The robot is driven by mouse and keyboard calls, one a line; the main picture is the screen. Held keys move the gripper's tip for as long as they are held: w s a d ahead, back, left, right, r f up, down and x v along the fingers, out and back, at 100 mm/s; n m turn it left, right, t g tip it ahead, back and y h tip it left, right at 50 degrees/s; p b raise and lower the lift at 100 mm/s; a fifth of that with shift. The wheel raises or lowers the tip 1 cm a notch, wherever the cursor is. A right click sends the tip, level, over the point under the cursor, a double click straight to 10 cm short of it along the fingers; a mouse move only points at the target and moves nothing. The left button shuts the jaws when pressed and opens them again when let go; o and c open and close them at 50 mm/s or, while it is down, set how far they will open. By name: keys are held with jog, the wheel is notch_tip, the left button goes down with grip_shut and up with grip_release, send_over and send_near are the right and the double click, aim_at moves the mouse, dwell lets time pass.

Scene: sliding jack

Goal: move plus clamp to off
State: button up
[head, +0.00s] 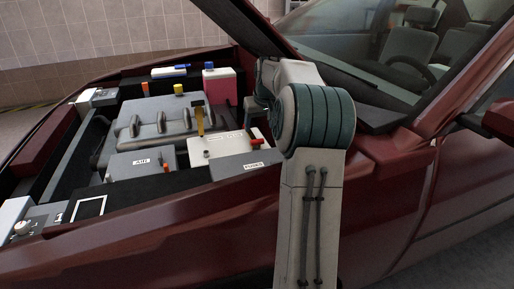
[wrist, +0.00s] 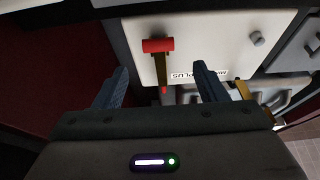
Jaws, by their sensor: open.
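The plus clamp is a red-ended lever (wrist: 158,45) on a brass-coloured arm, on the white battery (wrist: 205,38); in the head view its red end (head: 256,138) shows at the battery's right side. The battery label (wrist: 198,75) reads MINUS PLUS, upside down in the wrist view. My gripper (wrist: 162,82) is open and empty, with the lever's brass arm showing between and beyond its two blue-grey fingers. No contact is visible. In the head view my arm hides most of the gripper.
A grey FUSES box (head: 240,167) and an AIR box (head: 140,165) lie in front of the battery. A grey engine cover (head: 150,125) and a pink bottle (head: 220,85) stand behind. The red car body (head: 190,225) edges the bay.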

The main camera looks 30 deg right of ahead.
aim_at(258, 141)
jog(key=b+x, duration=0.1)
jog(key=x, duration=0.6)
jog(key=shift+w+d+f+b, duration=0.15)
jog(key=shift+w+f+b, duration=0.05)
jog(key=shift+f+b, duration=0.1)
jog(key=shift+c, duration=0.3)
